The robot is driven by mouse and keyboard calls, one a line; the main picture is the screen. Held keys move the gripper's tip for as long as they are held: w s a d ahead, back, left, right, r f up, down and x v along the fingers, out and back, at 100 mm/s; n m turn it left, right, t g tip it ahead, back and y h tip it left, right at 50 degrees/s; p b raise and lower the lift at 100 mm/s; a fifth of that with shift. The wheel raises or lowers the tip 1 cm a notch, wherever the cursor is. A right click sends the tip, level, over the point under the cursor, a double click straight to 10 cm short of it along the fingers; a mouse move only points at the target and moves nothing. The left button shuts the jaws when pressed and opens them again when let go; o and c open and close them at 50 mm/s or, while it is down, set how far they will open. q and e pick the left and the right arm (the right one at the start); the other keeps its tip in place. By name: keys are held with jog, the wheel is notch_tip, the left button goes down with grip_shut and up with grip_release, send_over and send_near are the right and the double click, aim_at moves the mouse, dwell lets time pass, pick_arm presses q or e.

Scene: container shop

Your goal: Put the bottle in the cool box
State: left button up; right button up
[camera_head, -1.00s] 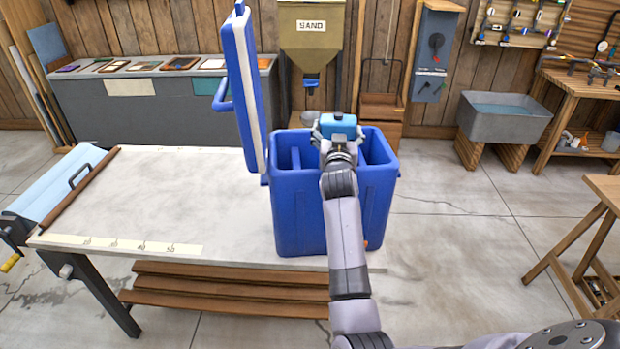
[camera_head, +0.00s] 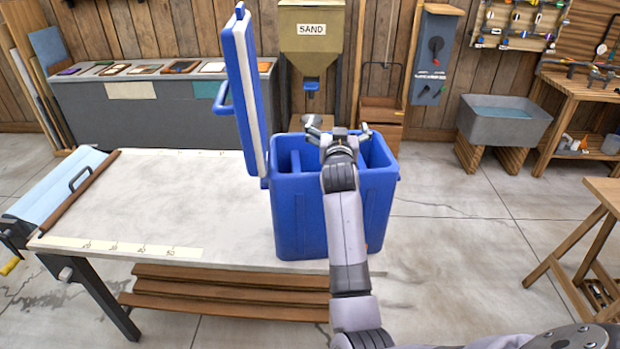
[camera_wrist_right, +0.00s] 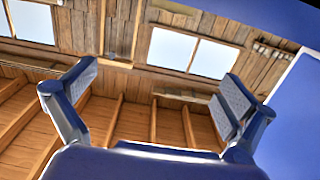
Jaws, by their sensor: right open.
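The blue cool box (camera_head: 298,218) stands on the right end of the pale table. Its lid (camera_head: 247,85) is open and stands upright on the left side. My right gripper (camera_head: 337,126) is above the box opening, with its fingers spread and nothing between them. The right wrist view also shows the gripper (camera_wrist_right: 158,82) open and empty, with blue surfaces at the upper right. The bottle is not visible in either current view; the inside of the box is largely hidden by its front wall and my right arm. My left gripper is not in view.
The table top (camera_head: 170,200) left of the box is clear, apart from a measuring strip and a blue roll at its left end. A sand hopper (camera_head: 312,45) stands behind the box. A grey water trough (camera_head: 503,120) stands on the right.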

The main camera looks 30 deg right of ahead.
notch_tip(320, 180, up, 8)
jog(key=shift+f, duration=0.2)
dwell(0.4)
